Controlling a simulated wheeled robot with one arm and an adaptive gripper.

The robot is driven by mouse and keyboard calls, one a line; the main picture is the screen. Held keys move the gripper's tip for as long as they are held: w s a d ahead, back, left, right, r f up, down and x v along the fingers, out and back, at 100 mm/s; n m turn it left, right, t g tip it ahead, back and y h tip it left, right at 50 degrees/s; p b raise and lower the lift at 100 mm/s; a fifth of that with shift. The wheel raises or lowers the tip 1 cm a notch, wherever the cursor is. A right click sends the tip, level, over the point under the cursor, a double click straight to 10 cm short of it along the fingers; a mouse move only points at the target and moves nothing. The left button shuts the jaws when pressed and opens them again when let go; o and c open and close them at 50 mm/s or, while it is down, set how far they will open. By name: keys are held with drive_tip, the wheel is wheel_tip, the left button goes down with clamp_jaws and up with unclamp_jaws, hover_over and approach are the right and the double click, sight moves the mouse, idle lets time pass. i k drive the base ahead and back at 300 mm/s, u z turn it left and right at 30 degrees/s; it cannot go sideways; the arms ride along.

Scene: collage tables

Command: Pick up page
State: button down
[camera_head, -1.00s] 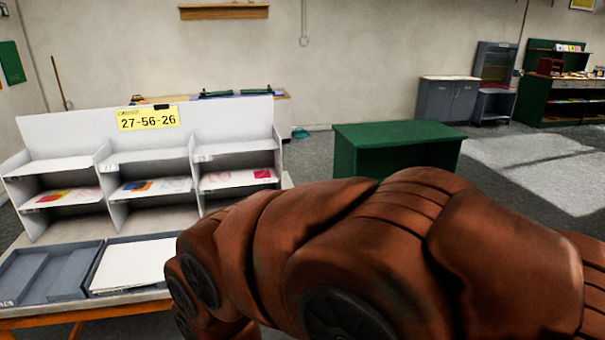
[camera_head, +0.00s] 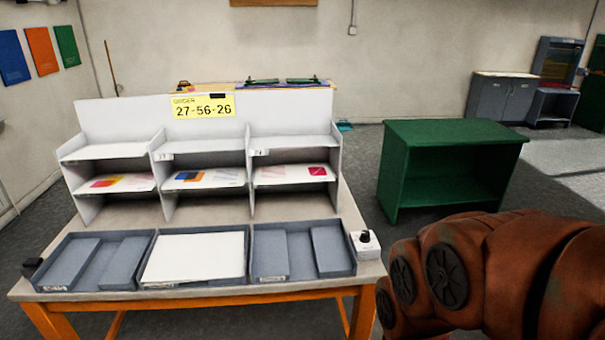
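Pages with coloured shapes lie on the middle shelves of a white rack (camera_head: 202,115). The left page (camera_head: 124,183) has red, yellow and orange shapes. The middle page (camera_head: 208,178) has blue and orange shapes. The right page (camera_head: 293,174) has a red-pink shape. A blank white sheet or stack (camera_head: 196,257) lies in the middle grey tray at the front. My rust-red arm is at the lower right; my gripper is not visible.
The rack stands on a table with orange legs (camera_head: 362,315). Grey trays (camera_head: 70,262) (camera_head: 328,250) flank the middle tray. A small white box with a black knob (camera_head: 364,243) sits at the right edge. A green cabinet (camera_head: 450,150) stands right, with floor between.

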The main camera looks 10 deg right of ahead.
sight(320, 172)
drive_tip(key=u, duration=0.4)
drive_tip(key=k, duration=0.5)
drive_tip(key=u, duration=1.3)
drive_tip(key=i, duration=1.05)
drive_tip(key=z, duration=0.85)
drive_tip(key=i, duration=0.7)
drive_tip(key=z, duration=0.9)
drive_tip(key=i, duration=0.55)
